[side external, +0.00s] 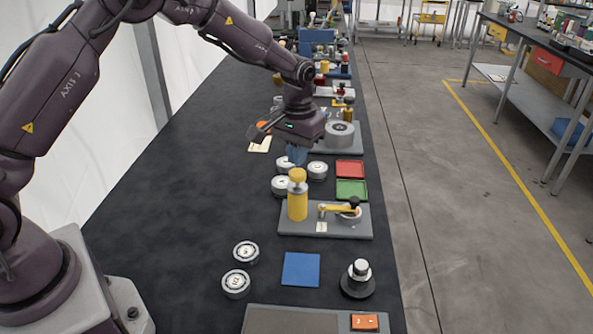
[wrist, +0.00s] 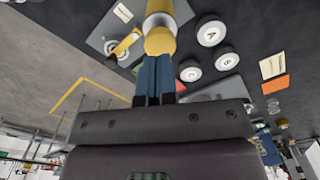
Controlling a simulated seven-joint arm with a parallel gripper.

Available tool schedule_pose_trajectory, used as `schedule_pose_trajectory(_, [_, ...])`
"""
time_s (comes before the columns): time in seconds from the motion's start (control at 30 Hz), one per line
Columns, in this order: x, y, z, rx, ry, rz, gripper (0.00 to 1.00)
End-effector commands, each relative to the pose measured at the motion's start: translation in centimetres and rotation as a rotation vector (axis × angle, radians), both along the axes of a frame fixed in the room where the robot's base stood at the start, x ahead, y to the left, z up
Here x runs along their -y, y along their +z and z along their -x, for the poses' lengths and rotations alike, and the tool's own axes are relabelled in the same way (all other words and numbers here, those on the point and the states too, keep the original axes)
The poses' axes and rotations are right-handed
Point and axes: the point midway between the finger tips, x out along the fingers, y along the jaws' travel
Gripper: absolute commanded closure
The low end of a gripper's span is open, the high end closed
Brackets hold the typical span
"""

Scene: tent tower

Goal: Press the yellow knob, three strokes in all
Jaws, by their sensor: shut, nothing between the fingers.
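The yellow knob (side external: 297,175) tops a yellow cylinder (side external: 297,206) that stands upright on a grey base plate (side external: 345,222). In the wrist view the knob (wrist: 160,41) shows just beyond my fingertips, with the cylinder behind it. My gripper (side external: 297,162) points down with its blue fingers shut and empty, close above the knob. In the wrist view my gripper (wrist: 155,58) has its fingers side by side at the knob's edge. I cannot tell whether the tips touch the knob.
A yellow lever (side external: 338,208) shares the base plate. White round pieces (side external: 281,186) with letters stand close behind the cylinder. Red (side external: 350,169) and green (side external: 351,189) trays lie to the right. A blue square (side external: 301,269) and a black-based knob (side external: 359,277) are nearer the camera.

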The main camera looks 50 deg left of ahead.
Motion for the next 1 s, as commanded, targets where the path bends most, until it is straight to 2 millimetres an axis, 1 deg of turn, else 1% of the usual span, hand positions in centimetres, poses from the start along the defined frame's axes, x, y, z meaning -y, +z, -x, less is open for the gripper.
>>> schedule_pose_trajectory(0.17, [0.0, -0.2, 0.0, -0.001, 0.000, 0.000, 1.00])
schedule_pose_trajectory(0.93, [0.0, -4.1, 0.0, -0.001, 0.000, 0.000, 1.00])
schedule_pose_trajectory(1.0, [0.0, -4.2, 0.0, 0.000, 0.000, 0.000, 1.00])
